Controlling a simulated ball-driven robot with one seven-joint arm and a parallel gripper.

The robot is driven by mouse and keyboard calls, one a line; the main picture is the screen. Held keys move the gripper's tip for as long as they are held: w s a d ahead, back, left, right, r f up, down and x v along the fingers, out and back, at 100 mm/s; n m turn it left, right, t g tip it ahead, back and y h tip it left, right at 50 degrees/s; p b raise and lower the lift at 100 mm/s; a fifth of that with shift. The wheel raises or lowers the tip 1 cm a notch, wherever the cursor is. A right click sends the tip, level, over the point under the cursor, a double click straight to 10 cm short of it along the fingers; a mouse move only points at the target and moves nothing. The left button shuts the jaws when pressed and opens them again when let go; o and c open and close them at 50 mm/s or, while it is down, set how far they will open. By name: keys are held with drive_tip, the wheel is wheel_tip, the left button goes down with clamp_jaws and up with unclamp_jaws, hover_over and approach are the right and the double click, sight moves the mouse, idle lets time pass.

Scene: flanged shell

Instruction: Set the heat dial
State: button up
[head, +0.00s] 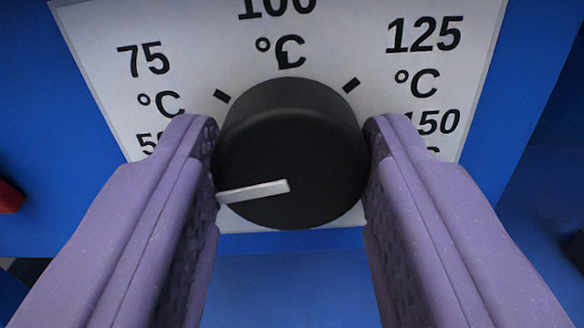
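The heat dial (300,130) is a round black knob on a white scale plate (205,45). Its light grey pointer (254,191) points left and slightly down, towards the lower left of the scale. The plate reads 75, 100, 125 and 150 °C, with a partly hidden number starting with 5 at the left. My gripper (291,155) has its two purple fingers on either side of the dial, left and right. Both fingertips appear to touch the dial's sides, so the gripper looks shut on it. The fingers hide parts of the lower scale.
The plate is fixed to a blue panel (535,65) that fills the background. A red part (10,197) shows at the left edge, and a dark object (574,248) at the right edge. The blue area below the dial is clear between my fingers.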

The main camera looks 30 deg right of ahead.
drive_tip(key=c, duration=0.4)
drive_tip(key=shift+o, duration=0.2)
